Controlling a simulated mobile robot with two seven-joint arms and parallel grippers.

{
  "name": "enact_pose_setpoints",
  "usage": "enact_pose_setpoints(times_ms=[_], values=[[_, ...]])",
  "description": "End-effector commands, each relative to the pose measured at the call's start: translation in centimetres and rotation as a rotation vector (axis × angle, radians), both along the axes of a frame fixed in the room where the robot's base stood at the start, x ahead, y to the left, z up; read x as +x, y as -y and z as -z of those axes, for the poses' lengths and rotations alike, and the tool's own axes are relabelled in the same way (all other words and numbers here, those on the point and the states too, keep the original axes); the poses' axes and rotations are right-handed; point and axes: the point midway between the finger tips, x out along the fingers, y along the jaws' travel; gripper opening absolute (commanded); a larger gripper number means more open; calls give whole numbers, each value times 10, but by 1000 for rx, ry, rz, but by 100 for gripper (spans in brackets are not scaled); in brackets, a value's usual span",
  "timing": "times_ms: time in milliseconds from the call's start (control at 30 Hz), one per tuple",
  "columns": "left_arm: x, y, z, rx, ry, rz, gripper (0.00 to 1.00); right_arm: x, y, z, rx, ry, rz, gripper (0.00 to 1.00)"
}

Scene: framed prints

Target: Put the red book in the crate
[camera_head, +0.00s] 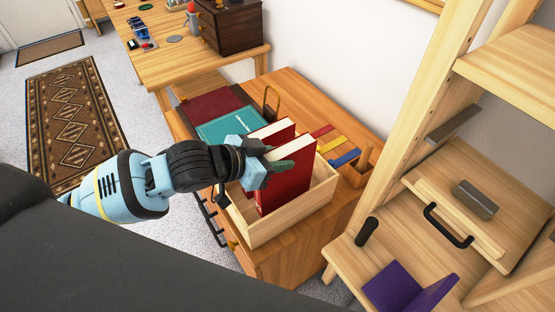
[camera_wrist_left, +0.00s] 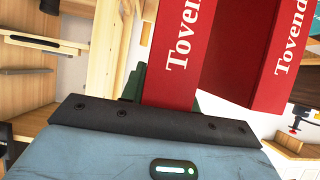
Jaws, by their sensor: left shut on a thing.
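A red book (camera_head: 288,185) stands roughly upright in the pale wooden crate (camera_head: 291,222), its lower edge hidden behind the crate's near wall. My left gripper (camera_head: 285,158) is shut on this book near its top left edge. In the left wrist view, the held book's red spine (camera_wrist_left: 182,45) with white lettering rises from between the fingers. A second red book (camera_head: 270,131) stands just behind it; its lettered spine also shows in the left wrist view (camera_wrist_left: 287,60). Whether the two touch is unclear. My right gripper is not in view.
The crate stands on a wooden cabinet (camera_head: 285,84). A teal book (camera_head: 226,123) and a dark red book (camera_head: 207,105) lie behind it. Coloured blocks (camera_head: 332,148) and a small wooden holder (camera_head: 357,171) are to its right. A wooden shelf unit (camera_head: 395,135) stands at the right.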

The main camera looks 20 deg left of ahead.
Motion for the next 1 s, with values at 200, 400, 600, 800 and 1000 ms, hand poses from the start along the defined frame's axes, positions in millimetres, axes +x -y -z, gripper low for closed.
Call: enact_pose_setpoints(times_ms=[200,400,600,800,1000], values=[[0,1,9,-3,8,2,0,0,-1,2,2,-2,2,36],[0,1,8,-4,8,2,0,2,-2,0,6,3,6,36],[0,0,13,-1,3,2,36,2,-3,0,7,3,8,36],[0,0,13,-2,3,1,53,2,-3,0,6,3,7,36],[0,0,13,0,3,1,53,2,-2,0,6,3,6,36]])
